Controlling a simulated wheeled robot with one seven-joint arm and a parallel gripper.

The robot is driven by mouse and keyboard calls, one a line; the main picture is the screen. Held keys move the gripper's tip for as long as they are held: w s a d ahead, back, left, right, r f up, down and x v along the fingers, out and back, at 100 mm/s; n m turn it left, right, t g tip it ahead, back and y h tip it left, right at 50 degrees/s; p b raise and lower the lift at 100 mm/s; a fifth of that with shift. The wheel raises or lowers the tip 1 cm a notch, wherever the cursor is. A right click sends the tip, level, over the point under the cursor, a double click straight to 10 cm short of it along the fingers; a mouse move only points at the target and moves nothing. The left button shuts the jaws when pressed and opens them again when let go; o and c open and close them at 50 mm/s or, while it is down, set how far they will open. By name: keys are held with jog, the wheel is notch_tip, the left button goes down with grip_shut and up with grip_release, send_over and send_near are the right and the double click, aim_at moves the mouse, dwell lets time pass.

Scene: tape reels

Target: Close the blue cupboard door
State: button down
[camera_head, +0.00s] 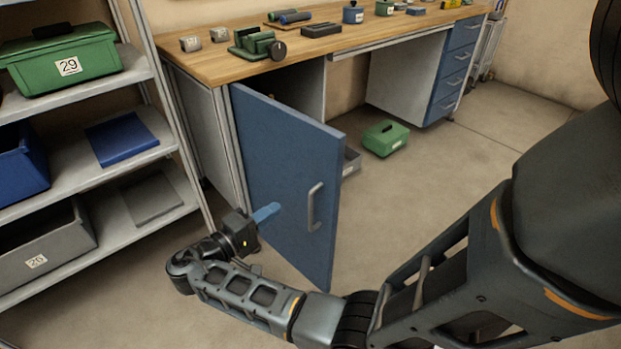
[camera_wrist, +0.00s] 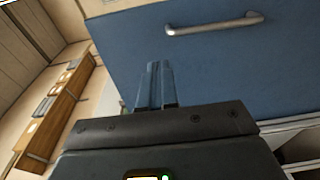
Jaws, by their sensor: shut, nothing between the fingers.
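The blue cupboard door (camera_head: 285,165) stands open beneath the left part of the workbench, swung out into the room. Its grey bar handle (camera_head: 314,207) is near the free edge. In the wrist view the blue door face (camera_wrist: 190,60) fills much of the picture, with the handle (camera_wrist: 214,24) at the top. My gripper (camera_head: 275,208) is shut and empty, its blue fingers together. It is in front of the door's outer face, left of and apart from the handle. I cannot tell whether the fingertips touch the door.
A shelf rack (camera_head: 140,140) with bins stands close on the left. The wooden workbench top (camera_head: 225,65) holds several tools and parts. A green box (camera_head: 385,138) and a partly hidden grey bin (camera_head: 351,162) are on the floor behind the door.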

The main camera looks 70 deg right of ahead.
jog(key=p, duration=0.1)
send_near(320, 176)
jog(key=x, duration=0.7)
dwell(0.4)
